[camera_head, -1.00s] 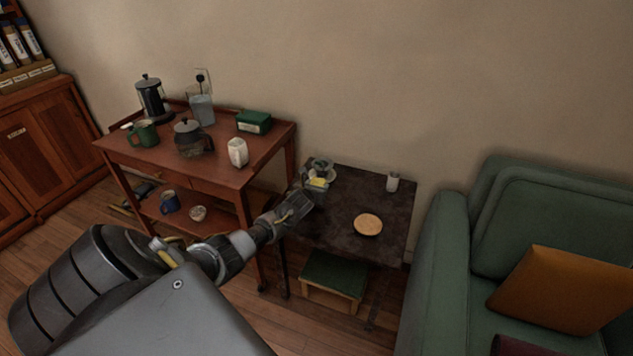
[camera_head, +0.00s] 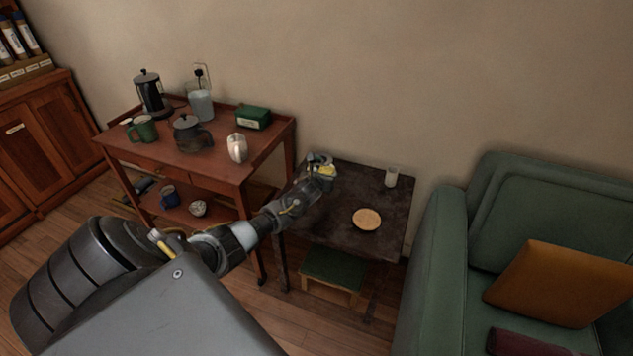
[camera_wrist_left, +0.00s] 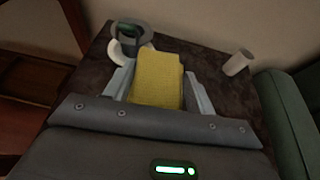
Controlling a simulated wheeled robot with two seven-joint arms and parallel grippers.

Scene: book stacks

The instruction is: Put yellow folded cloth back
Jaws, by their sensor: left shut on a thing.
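The yellow folded cloth (camera_wrist_left: 158,80) is between the two fingers of my left gripper (camera_wrist_left: 158,90) in the left wrist view. My left gripper is shut on it. In the head view my left gripper (camera_head: 322,172) is over the back left corner of the dark side table (camera_head: 340,228), and a little yellow of the cloth shows at its tip. I cannot tell whether the cloth touches the table. My right gripper is not in view.
A white cup (camera_head: 391,176) stands at the table's back right. A round tan disc (camera_head: 367,219) lies near its front. The red-brown cart (camera_head: 215,165) at left bears a kettle, a teapot and mugs. A green armchair (camera_head: 440,270) borders the right.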

